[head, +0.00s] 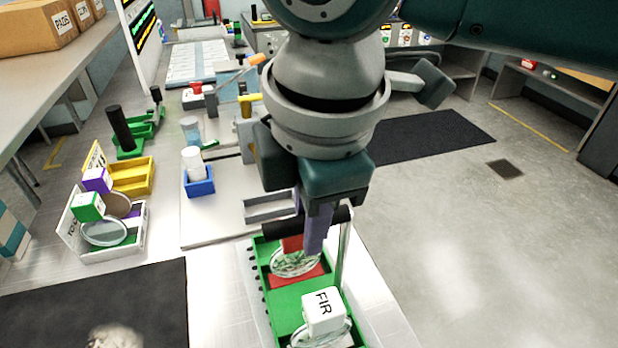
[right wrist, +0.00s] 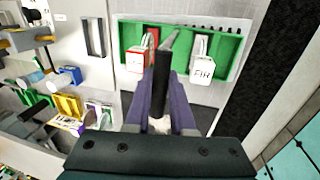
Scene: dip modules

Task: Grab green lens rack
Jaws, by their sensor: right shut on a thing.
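The green lens rack (head: 287,299) stands on the white worktop at the lower middle of the head view. It has a black bar handle (head: 272,229) raised on a thin grey post. Round lenses in it carry a red block and a white block marked FIR (head: 323,309). My right gripper (head: 314,238) is above the rack with its purple fingers shut on the handle. In the right wrist view the black handle (right wrist: 161,88) lies between the fingers, and the rack (right wrist: 131,37) is beyond them. My arm hides part of the rack's far end. My left gripper is not in view.
A grey empty tray (head: 267,208) lies just behind the rack. A white box (head: 75,243) with green and purple blocks, a yellow bin (head: 133,177) and a blue bin (head: 199,187) stand to the left. A dark mat (head: 90,300) is at lower left. Open floor lies to the right.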

